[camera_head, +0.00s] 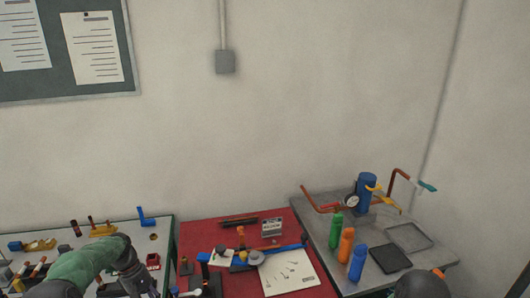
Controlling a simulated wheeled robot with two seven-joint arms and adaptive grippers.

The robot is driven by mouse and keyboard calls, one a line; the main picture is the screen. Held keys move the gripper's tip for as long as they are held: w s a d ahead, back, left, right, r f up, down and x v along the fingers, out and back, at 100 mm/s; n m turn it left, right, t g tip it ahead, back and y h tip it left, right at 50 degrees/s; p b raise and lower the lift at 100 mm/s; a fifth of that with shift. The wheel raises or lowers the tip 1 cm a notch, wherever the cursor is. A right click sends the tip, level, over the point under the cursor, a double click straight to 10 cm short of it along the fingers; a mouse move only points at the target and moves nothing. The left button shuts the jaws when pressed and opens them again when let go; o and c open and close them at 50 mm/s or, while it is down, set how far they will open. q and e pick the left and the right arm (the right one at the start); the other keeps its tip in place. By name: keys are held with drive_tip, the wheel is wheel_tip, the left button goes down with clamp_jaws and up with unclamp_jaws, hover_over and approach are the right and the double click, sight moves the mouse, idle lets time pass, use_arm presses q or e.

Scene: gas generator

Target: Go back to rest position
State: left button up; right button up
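My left arm comes in from the lower left with a green sleeve-like link. Its dark gripper end (145,286) is at the bottom edge, over the gap between the left table and the red table. The fingers are cut off by the frame, so I cannot tell if they are open or hold anything. A dark rounded part at the bottom right, in front of the grey table, may belong to my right arm. No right gripper fingers show.
The white left table (120,233) holds small parts and tools. The red table (195,238) holds tools and a white sheet (289,272). The grey table (315,230) holds green (336,231), orange (346,245) and blue (357,263) cylinders, a black tray (390,259) and a gauge assembly (367,190).

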use_arm(q)
drive_tip(key=s+d+f+m, duration=0.2)
drive_tip(key=s+d+f, duration=0.2)
drive_tip(key=d+f, duration=0.4)
drive_tip(key=s+d+f+m, duration=0.2)
drive_tip(key=s+d+f, duration=0.3)
drive_tip(key=f, duration=0.4)
drive_tip(key=s+d+f+m+t+b, duration=0.1)
drive_tip(key=s+d+f+m+b, duration=0.1)
drive_tip(key=s+d, duration=0.5)
drive_tip(key=s+d+f+m+t+b, duration=0.1)
drive_tip(key=s+d+f, duration=0.4)
drive_tip(key=s, duration=0.5)
drive_tip(key=shift+s+d+m+t+b, duration=0.15)
drive_tip(key=shift+d+m+t+b, duration=0.25)
drive_tip(key=shift+d+m, duration=0.55)
